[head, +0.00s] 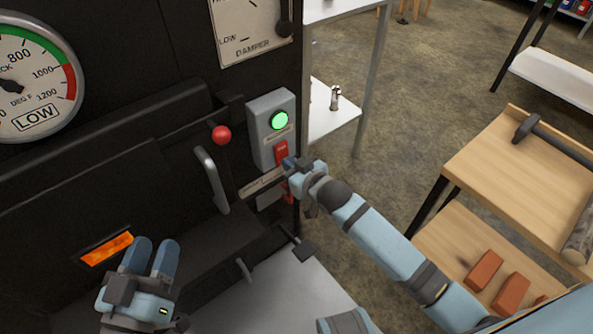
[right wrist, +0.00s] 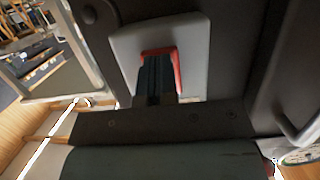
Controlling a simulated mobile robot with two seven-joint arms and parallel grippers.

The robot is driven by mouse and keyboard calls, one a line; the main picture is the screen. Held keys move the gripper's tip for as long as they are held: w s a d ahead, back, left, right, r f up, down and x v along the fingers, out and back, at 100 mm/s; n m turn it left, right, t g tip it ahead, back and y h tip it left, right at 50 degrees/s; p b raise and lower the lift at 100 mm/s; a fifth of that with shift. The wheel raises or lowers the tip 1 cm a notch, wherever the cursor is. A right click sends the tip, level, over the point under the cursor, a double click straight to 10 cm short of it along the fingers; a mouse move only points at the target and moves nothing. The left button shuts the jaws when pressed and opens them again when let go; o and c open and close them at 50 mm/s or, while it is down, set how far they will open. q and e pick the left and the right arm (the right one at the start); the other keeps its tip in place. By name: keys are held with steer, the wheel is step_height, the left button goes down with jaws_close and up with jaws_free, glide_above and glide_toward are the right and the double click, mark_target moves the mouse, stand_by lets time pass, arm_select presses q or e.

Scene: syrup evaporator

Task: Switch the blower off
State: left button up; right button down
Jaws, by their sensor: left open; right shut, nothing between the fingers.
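The blower's grey switch box (head: 262,147) is mounted on the black evaporator front. It carries a lit green lamp (head: 280,120) and a red switch (head: 281,150) below it. My right gripper (head: 289,165) is shut and empty, with its fingertips at the lower part of the red switch. In the right wrist view the shut fingers (right wrist: 155,75) cover most of the red switch (right wrist: 177,66); contact cannot be told. My left gripper (head: 154,258) is open and empty at the lower left, away from the box.
A lever with a red knob (head: 222,134) and a metal handle (head: 211,180) stick out left of the box. A round gauge (head: 35,80) and a damper plate (head: 250,30) are above. A wooden bench (head: 520,170) with a hammer (head: 525,127) stands right; floor lies between.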

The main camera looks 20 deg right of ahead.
steer(key=shift+w, duration=0.15)
steer(key=s+d+p, duration=0.2)
steer(key=s+p, duration=0.2)
steer(key=s, duration=0.2)
steer(key=shift+s+d+p, duration=0.15)
steer(key=shift+s+p, duration=0.15)
steer(key=shift+s+f, duration=0.1)
stand_by(0.6)
